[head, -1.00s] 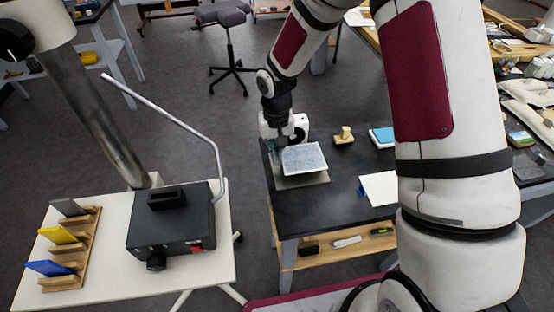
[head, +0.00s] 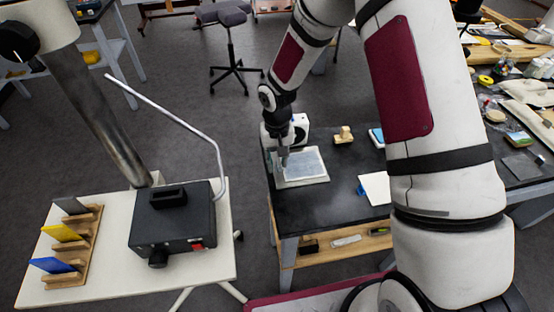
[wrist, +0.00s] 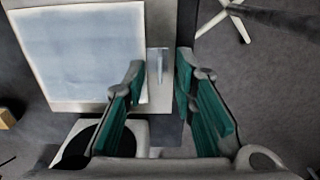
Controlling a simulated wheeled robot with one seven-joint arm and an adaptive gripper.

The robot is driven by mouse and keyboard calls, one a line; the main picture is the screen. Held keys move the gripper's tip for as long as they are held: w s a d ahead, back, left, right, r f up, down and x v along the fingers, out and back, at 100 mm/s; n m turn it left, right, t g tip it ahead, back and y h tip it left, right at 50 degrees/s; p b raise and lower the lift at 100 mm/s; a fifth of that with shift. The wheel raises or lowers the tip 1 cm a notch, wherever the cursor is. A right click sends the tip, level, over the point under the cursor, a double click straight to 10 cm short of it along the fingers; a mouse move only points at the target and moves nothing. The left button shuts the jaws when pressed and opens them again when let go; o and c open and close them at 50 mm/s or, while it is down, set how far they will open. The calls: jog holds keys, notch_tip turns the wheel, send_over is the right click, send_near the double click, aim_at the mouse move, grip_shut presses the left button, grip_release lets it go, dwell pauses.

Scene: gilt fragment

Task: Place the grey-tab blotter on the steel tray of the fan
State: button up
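A pale blue-grey blotter (wrist: 78,50) with a white border lies on the steel tray (wrist: 160,15) on the dark table; it also shows in the head view (head: 305,163). A small grey tab (wrist: 157,65) stands at its right edge in the wrist view. My gripper (wrist: 160,65) is open, with one finger on each side of the tab and gaps visible. In the head view my gripper (head: 283,162) is low over the tray's left side. The white fan (head: 301,122) stands behind the tray, partly hidden by my wrist.
On the white table at left, a wooden rack (head: 88,250) holds grey, yellow and blue pieces beside a black box (head: 172,222) with a bent metal rod (head: 165,113). A wooden block (head: 344,134) and a white sheet (head: 376,187) lie right of the tray.

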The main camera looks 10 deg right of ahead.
jog(key=s+d+r+t, duration=0.1)
jog(key=s+d+r, duration=0.15)
jog(key=r, duration=0.65)
jog(key=s+d+r+t+b, duration=0.1)
jog(key=s+r, duration=0.2)
jog(key=r, duration=0.7)
jog(key=s+d+r, duration=0.2)
jog(key=s+r, duration=0.1)
jog(key=r, duration=0.6)
jog(key=s+d+r+t, duration=0.1)
jog(key=s+r, duration=0.2)
jog(key=s, duration=0.5)
jog(key=s+d+r+t, duration=0.2)
jog(key=s+r, duration=0.2)
jog(key=s, duration=0.4)
jog(key=shift+d, duration=0.2)
jog(key=shift+r, duration=0.1)
